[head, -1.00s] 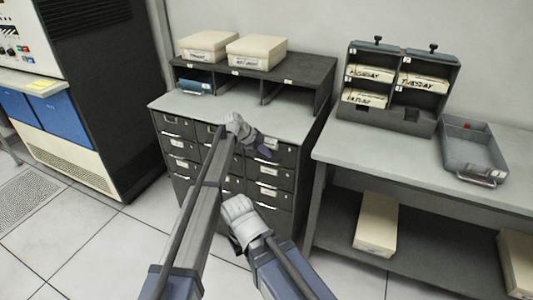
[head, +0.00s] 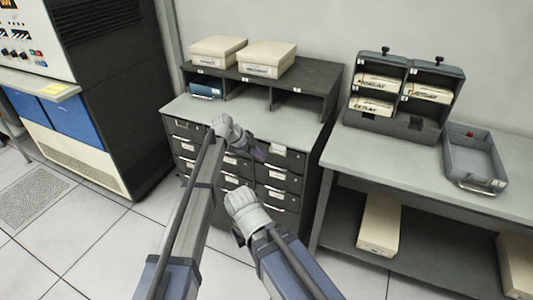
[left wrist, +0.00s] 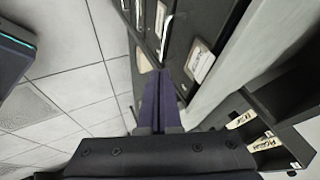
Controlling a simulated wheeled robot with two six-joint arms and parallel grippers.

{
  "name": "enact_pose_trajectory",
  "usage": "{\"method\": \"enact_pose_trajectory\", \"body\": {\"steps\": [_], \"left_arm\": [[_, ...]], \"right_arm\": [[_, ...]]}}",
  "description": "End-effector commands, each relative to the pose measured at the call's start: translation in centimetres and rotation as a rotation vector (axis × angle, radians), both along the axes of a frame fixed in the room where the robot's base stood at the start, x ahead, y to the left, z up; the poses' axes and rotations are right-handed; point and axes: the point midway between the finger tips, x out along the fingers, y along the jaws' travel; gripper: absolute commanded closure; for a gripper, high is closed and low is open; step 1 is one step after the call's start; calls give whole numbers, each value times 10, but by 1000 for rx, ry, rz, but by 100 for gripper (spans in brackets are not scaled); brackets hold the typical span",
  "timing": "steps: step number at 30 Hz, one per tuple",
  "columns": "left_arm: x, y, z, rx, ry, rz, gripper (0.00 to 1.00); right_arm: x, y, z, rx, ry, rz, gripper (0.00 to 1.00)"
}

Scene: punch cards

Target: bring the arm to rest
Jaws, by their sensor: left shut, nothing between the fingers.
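My left gripper (head: 259,154) is in front of the drawer cabinet (head: 310,165), just below its top edge at the middle. Its purple fingers are together and empty. They also show shut in the left wrist view (left wrist: 160,82), pointing at the labelled drawer fronts (left wrist: 199,60). I cannot tell whether they touch the cabinet. My right arm is bent, with its pale wrist joint (head: 246,209) low in front of the cabinet. Only a dark sliver of my right gripper (head: 238,236) shows behind it, and its fingers are hidden.
Two cream boxes (head: 217,48) sit on the cabinet's shelf, with a blue item (head: 205,90) in a slot below. The grey table (head: 370,150) at right holds a card rack (head: 415,122) and a tray (head: 490,183). A computer cabinet (head: 120,95) stands at left. Floor between is clear.

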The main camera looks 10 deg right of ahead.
Motion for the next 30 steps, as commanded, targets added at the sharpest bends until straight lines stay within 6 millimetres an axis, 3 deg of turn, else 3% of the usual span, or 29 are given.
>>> {"method": "enact_pose_trajectory", "body": {"steps": [3,11,14,17,20,27,30], "left_arm": [[-2,6,10,0,0,0,100],[-2,8,9,0,1,1,100],[-10,17,7,8,26,38,100],[-34,45,1,30,105,161,100],[-70,89,-7,64,228,374,100],[-166,194,-24,137,500,1005,100],[-201,228,-29,151,574,1248,100]], "right_arm": [[0,0,10,0,0,0,100],[0,0,9,0,0,0,100],[0,0,9,0,0,0,100],[0,0,9,0,0,0,100],[0,0,9,0,0,0,100],[0,0,9,0,0,0,100],[0,0,9,0,0,0,100]]}}
